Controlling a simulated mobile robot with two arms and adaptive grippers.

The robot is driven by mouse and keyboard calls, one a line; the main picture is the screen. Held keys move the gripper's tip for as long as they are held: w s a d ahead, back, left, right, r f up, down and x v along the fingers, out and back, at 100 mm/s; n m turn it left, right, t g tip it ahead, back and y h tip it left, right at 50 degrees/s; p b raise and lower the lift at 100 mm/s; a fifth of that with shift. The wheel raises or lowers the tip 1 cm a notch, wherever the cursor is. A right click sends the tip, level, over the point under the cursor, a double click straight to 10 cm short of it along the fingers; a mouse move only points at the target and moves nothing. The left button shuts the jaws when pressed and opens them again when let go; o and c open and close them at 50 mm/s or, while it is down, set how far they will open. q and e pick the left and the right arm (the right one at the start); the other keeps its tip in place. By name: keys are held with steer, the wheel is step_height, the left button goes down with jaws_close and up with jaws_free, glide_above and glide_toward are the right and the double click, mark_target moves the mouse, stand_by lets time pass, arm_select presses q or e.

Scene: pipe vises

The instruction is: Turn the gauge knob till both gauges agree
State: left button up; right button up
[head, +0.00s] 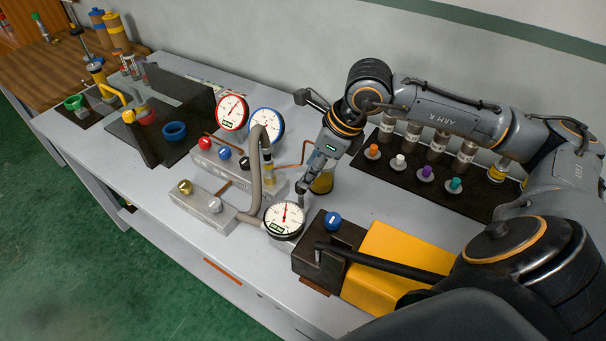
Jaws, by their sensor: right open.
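A red-rimmed gauge (232,111) and a blue-rimmed gauge (267,123) stand side by side on the bench. A black-rimmed gauge (284,218) sits nearer, its needle roughly upright. The needles are too small to compare exactly. A grey block carries a red knob (204,143), a blue knob (224,153) and a black knob (244,163). A nearer block has a brass knob (185,187) and a silver knob (214,205). My right gripper (312,184) is open, pointing down behind the black-rimmed gauge, apart from these knobs. My left gripper is out of view.
A dark block with a blue-topped knob (333,220) and a yellow block (392,257) stand at the front. A dark tray (398,189) holds several coloured plugs. A grey hose (256,182) arches beside the gauges.

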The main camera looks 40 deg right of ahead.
steer(key=p+x, duration=0.1)
steer(key=x, duration=0.3)
steer(key=shift+w, duration=0.1)
steer(key=shift+a+f, duration=0.15)
steer(key=shift+f, duration=0.25)
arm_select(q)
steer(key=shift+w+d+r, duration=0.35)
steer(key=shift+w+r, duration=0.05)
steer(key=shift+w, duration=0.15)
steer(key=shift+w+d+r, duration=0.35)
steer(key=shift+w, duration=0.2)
arm_select(e)
steer(key=shift+w+f, duration=0.1)
steer(key=shift+w, duration=0.05)
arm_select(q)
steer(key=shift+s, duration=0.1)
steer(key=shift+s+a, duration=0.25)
arm_select(e)
jaws_close()
